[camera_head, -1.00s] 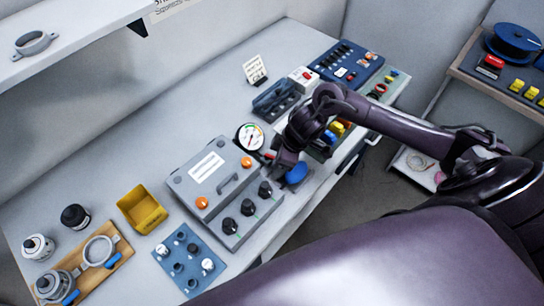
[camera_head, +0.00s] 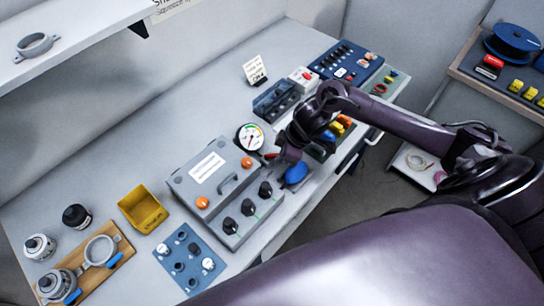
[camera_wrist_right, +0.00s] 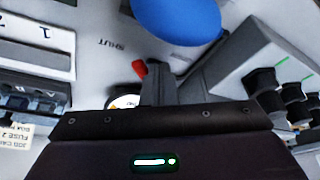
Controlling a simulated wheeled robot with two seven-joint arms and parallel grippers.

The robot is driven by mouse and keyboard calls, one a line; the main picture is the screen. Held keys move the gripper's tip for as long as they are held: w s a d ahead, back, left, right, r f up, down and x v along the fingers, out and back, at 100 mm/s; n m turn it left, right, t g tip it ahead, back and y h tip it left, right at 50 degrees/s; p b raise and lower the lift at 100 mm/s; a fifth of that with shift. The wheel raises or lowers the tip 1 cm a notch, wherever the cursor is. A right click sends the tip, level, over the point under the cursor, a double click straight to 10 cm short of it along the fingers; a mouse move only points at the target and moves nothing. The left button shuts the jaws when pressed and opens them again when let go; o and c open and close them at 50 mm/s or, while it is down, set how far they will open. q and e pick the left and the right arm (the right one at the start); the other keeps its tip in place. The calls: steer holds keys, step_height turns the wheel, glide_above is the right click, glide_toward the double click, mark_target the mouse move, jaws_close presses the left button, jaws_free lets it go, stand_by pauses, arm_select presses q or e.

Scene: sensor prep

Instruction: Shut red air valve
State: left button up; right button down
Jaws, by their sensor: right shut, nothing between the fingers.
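The red air valve's handle (camera_head: 271,155) shows as a small red piece beside the pressure gauge (camera_head: 250,137), left of my right gripper (camera_head: 282,158). In the right wrist view the red handle (camera_wrist_right: 139,69) lies just left of the fingers (camera_wrist_right: 158,82). The fingers are shut with nothing between them. I cannot tell whether they touch the handle. The rest of the valve is hidden behind the gripper. A printed "SHUT" label (camera_wrist_right: 122,44) lies on the bench beyond the handle, upside down in this view. My left gripper is not in view.
A blue rounded part (camera_head: 296,174) sits close to the gripper's right. A grey control box (camera_head: 215,165) with black knobs stands to its left. A dark fuse block (camera_head: 275,101) stands behind.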

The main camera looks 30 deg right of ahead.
steer(key=shift+w+d, duration=0.15)
steer(key=shift+d, duration=0.05)
stand_by(0.3)
steer(key=shift+w+d, duration=0.25)
steer(key=shift+w, duration=0.05)
steer(key=shift+w+d, duration=0.15)
steer(key=shift+w, duration=0.05)
stand_by(0.3)
steer(key=shift+w+d, duration=0.15)
steer(key=shift+w, duration=0.1)
steer(key=shift+r+p, duration=0.1)
steer(key=shift+p, duration=0.25)
steer(key=shift+s+d+r+p, duration=0.1)
steer(key=shift+s+r+p, duration=0.05)
steer(key=shift+r+p, duration=1.5)
steer(key=shift+s+r+p, duration=0.15)
steer(key=shift+r+p, duration=1.15)
steer(key=shift+p, duration=0.5)
